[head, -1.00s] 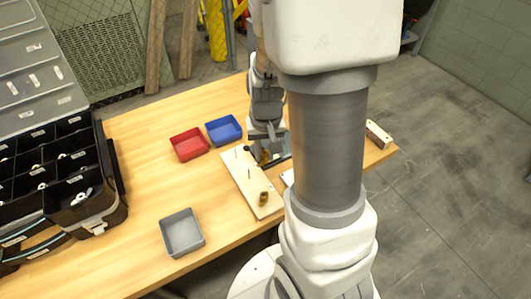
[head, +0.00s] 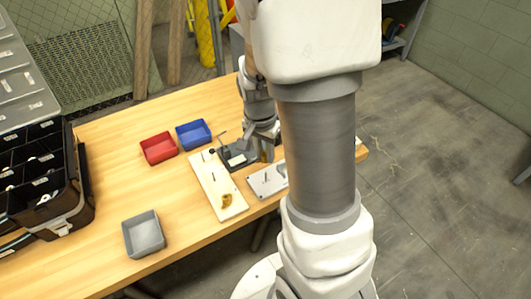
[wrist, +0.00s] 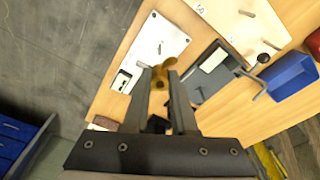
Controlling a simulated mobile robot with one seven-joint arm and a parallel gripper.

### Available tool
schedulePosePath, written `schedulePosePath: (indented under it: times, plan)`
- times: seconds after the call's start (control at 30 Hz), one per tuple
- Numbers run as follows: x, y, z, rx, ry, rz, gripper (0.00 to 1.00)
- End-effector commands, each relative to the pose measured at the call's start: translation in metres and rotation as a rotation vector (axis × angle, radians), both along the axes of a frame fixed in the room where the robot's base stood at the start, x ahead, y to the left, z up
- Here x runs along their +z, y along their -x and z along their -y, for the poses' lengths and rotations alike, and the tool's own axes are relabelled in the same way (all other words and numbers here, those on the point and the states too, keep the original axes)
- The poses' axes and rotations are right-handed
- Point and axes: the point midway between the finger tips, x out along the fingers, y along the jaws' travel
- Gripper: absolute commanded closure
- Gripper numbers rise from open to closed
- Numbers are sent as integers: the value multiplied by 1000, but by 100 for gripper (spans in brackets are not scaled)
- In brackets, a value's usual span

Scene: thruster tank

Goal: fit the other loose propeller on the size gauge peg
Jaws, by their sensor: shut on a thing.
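My gripper (wrist: 160,84) is shut on a brass-coloured propeller (wrist: 172,70), which shows between the fingertips in the wrist view. In the head view my gripper (head: 265,142) is above the table, to the right of the dark fixture. A white plate (wrist: 143,58) with an upright peg (wrist: 160,46) lies beyond the fingertips in the wrist view; the propeller appears apart from that peg. The plate (head: 256,185) also shows in the head view. A pale board (head: 209,180) with pegs carries another brass propeller (head: 227,201) at its near end. I cannot tell which peg is the size gauge.
A dark fixture (head: 237,157) with a lever stands between the board and the white plate. Red (head: 158,149) and blue (head: 194,134) bins stand behind, a grey bin (head: 143,234) at front left. A black compartment case (head: 45,180) fills the left. Table is clear between bins.

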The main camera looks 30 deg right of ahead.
Motion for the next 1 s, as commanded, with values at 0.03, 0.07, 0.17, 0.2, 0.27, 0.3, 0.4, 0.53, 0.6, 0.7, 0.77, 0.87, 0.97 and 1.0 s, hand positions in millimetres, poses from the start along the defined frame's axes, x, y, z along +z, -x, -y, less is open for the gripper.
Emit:
schedulePosePath:
  times: [0.03, 0.07, 0.17, 0.2, 0.27, 0.3, 0.4, 0.53, 0.6, 0.7, 0.77, 0.87, 0.97, 1.0]
  plan:
    - [0, -1, 0, -8, 1, 1, 100]
    - [0, -1, 0, -12, 1, 1, 100]
    - [-3, -1, 0, -19, 2, 1, 100]
    - [-5, -1, 0, -20, 1, 1, 100]
    - [-9, -1, 0, -20, 1, 1, 100]
    - [-12, -1, 0, -20, 1, 1, 100]
    - [-21, -1, 0, -19, 2, 1, 100]
    - [-33, -1, 0, -19, 2, 1, 100]
    - [-37, -1, 0, -19, 2, 1, 100]
    - [-41, -1, 0, -19, 2, 1, 100]
    - [-41, -1, 0, -18, 2, 1, 100]
    - [-40, -1, 0, -18, 1, 2, 100]
    - [-40, -1, 0, -18, 2, 1, 100]
    - [-40, -1, 0, -18, 2, 1, 100]
